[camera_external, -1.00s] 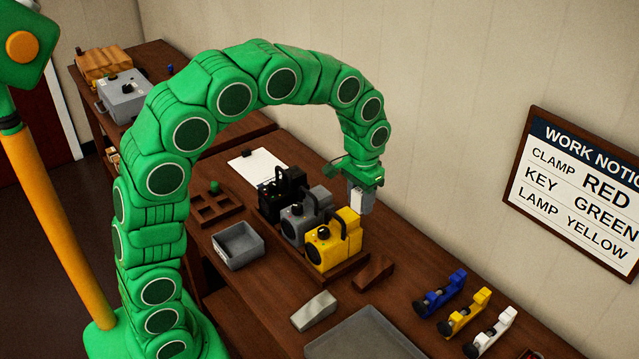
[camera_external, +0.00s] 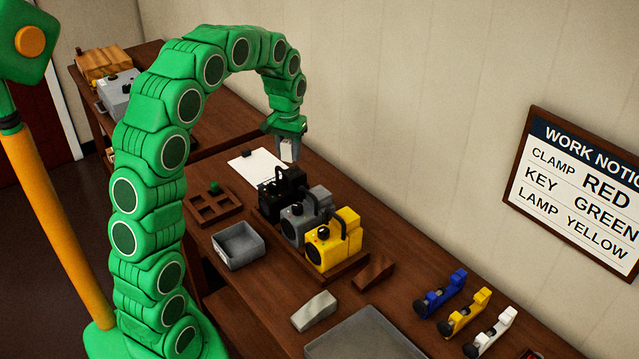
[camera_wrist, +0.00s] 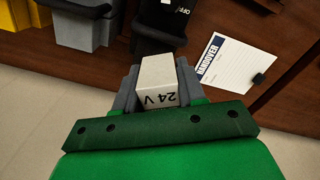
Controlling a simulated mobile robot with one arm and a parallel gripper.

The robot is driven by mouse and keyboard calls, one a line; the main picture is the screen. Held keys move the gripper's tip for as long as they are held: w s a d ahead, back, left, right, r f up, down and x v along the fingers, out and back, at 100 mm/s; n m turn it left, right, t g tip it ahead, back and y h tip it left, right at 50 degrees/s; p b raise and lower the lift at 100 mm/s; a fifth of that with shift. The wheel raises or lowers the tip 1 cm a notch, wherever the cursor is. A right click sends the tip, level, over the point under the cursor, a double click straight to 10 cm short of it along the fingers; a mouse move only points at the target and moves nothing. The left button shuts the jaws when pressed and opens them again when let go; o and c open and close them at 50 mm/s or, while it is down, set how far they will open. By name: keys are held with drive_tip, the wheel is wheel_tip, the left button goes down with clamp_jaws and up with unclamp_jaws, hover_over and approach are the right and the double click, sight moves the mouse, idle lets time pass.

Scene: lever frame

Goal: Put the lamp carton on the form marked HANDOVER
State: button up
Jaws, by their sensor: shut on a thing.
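My gripper (camera_external: 287,150) is shut on a small white carton (camera_external: 287,150) and holds it above the table, behind the black lamp. In the wrist view the carton (camera_wrist: 159,82) shows "24 V" on its near face, between the grey fingers of my gripper (camera_wrist: 157,90). The white form (camera_external: 262,167) lies on the table, just left of and below the carton in the external view. In the wrist view the form (camera_wrist: 233,72) reads HANDOVER on a dark band, ahead and to the right of the carton. A small black clip sits on the form's edge.
Black (camera_external: 281,190), grey (camera_external: 303,219) and yellow (camera_external: 333,243) lamps stand in a row on a wooden base. A compartment tray (camera_external: 210,207) and a grey bin (camera_external: 239,246) stand left of them. The work notice (camera_external: 578,190) hangs on the wall.

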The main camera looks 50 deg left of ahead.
drive_tip(key=s+a+n, duration=0.2)
drive_tip(key=s+a, duration=0.2)
drive_tip(key=a, duration=0.3)
drive_tip(key=s+a+n, duration=0.1)
drive_tip(key=s+a, duration=0.3)
drive_tip(key=a, duration=0.4)
hover_over(261, 168)
drive_tip(key=f, duration=1.3)
drive_tip(key=shift+s+d+f, duration=0.4)
drive_tip(key=shift+w+a+f, duration=0.35)
drive_tip(key=shift+w+f, duration=0.15)
drive_tip(key=shift+f, duration=1.65)
drive_tip(key=shift+f, duration=0.1)
drive_tip(key=o, duration=1)
